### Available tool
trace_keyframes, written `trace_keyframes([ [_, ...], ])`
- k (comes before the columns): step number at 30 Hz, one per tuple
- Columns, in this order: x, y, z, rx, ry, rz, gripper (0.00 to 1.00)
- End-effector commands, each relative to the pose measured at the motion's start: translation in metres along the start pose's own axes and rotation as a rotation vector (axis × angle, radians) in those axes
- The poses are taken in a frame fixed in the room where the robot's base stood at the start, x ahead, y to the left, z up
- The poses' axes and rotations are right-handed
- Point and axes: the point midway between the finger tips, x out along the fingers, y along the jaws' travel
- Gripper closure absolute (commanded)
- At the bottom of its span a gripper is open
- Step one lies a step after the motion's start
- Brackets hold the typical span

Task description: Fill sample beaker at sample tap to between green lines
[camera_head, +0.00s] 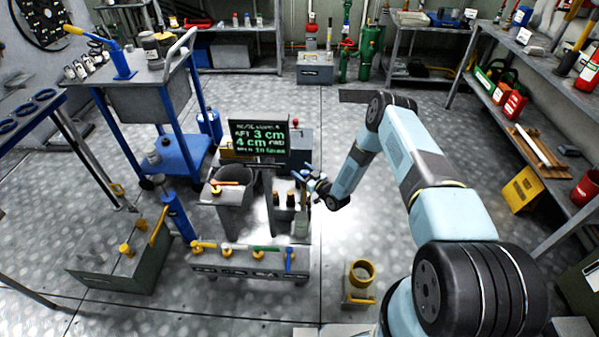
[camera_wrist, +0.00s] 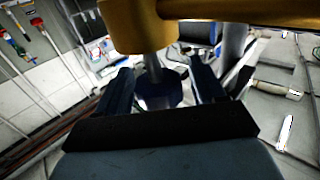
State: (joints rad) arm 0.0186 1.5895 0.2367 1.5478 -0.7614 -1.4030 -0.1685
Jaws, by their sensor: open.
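My gripper (camera_head: 308,178) is at the right side of the low equipment stand, close to a small blue part there. In the wrist view its two dark fingers (camera_wrist: 160,92) are apart, with a dark blue faceted part and a short grey stem between or beyond them; I cannot tell whether they touch. A large yellow fitting (camera_wrist: 140,25) fills the top of that view, very near. A pale, narrow vessel (camera_head: 302,222), perhaps the sample beaker, stands below my gripper. Its lines and level are too small to read. I cannot clearly identify the sample tap.
A valve manifold (camera_head: 250,262) with coloured handles is in front. A blue trolley (camera_head: 150,100) is at left. Open floor lies right of the stand.

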Motion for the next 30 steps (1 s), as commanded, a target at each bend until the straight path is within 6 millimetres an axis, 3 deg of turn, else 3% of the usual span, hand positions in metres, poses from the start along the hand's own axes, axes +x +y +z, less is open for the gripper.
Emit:
trace_keyframes([
  [11, 0.004, 0.000, 0.000, 0.001, 0.000, 0.001, 0.31],
  [27, 0.004, 0.001, 0.000, 0.000, 0.000, 0.001, 0.82],
  [28, 0.013, -0.009, 0.000, 0.002, 0.001, 0.000, 0.82],
  [30, 0.009, -0.005, 0.000, 0.001, 0.001, -0.004, 0.82],
])
